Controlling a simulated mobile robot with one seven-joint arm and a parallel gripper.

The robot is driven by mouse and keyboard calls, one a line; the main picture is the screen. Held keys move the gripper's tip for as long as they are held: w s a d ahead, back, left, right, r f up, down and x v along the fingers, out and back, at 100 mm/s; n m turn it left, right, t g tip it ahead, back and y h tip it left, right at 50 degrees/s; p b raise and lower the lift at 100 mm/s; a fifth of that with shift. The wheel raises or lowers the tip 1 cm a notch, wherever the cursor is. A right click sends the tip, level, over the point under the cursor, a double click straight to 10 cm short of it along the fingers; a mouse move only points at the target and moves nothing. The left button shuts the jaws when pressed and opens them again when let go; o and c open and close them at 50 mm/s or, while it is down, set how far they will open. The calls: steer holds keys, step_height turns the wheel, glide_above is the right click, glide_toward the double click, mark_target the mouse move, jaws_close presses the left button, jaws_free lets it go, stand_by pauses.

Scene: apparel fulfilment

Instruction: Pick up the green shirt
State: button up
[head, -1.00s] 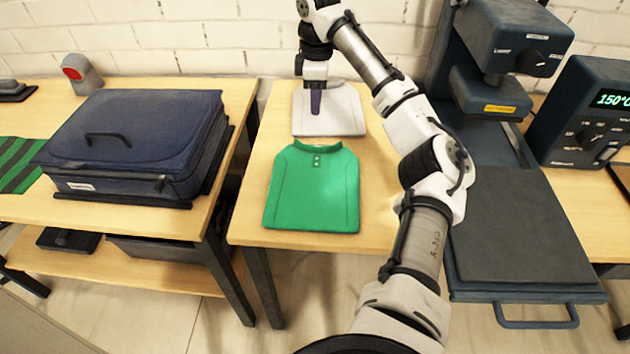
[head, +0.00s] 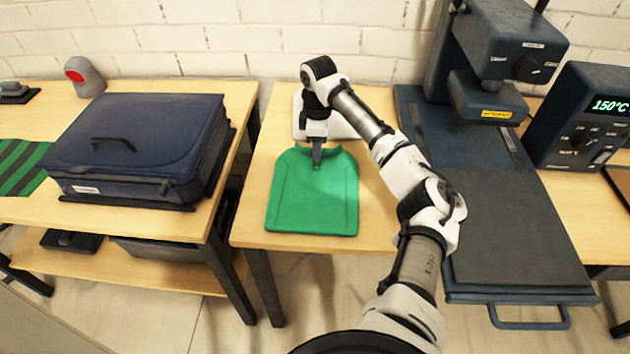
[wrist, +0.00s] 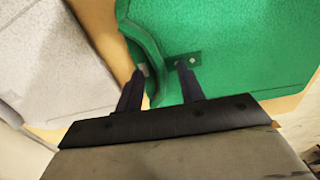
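The green shirt (head: 312,196) lies folded flat on the middle wooden table, its collar toward the wall. In the wrist view the green shirt (wrist: 230,50) fills the upper right. My gripper (head: 317,162) points down at the collar. In the wrist view my gripper (wrist: 160,75) has its two fingers apart, one at the collar's outer edge and one over the button placket, with collar cloth between them. I cannot tell whether the fingers press on the cloth.
A white shirt (wrist: 50,60) lies just behind the green one, mostly hidden by my arm in the head view. A heat press (head: 515,215) stands to the right. A navy suitcase (head: 140,145) sits on the left table (head: 215,205). Bare table (head: 375,215) shows right of the green shirt.

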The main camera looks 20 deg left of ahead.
steer(key=shift+f, duration=0.35)
jaws_close()
steer(key=shift+r, duration=0.1)
step_height(320, 180, up, 20)
steer(key=b, duration=0.1)
steer(key=shift+b, duration=0.35)
